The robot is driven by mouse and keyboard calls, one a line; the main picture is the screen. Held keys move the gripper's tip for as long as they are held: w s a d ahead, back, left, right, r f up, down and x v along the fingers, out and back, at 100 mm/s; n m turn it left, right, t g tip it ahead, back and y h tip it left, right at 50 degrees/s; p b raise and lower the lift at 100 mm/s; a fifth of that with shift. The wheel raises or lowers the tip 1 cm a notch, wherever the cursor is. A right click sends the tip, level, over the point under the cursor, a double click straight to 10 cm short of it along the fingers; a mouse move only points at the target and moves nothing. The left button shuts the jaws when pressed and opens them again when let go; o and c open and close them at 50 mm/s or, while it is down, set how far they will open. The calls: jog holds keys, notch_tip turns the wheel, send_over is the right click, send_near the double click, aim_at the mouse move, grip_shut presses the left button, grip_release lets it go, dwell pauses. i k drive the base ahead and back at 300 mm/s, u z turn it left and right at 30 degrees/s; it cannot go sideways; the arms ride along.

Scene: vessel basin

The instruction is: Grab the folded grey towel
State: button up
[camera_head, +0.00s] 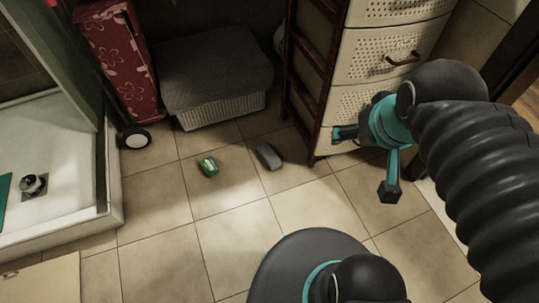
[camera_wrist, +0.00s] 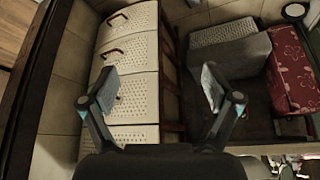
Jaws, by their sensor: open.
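A small grey folded item (camera_head: 268,156), which looks like the folded grey towel, lies on the tiled floor just left of the drawer unit's foot. I cannot make it out in the wrist view. My gripper (camera_head: 368,163) is in the air to the right of it, in front of the drawers, with its fingers spread and nothing between them. In the wrist view my gripper (camera_wrist: 159,90) also shows its two fingers wide apart, with the drawer fronts and dark frame behind them.
A green item (camera_head: 208,166) lies left of the grey one. Behind stand a white basket (camera_head: 222,109) with a grey cover (camera_head: 218,75) and a red flowered box (camera_head: 122,60). The drawer unit (camera_head: 362,55) is at right, a shower tray (camera_head: 60,230) at left.

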aim_at(271, 159)
jog(key=z, duration=3.65)
jog(key=k, duration=1.65)
jog(key=u, duration=1.55)
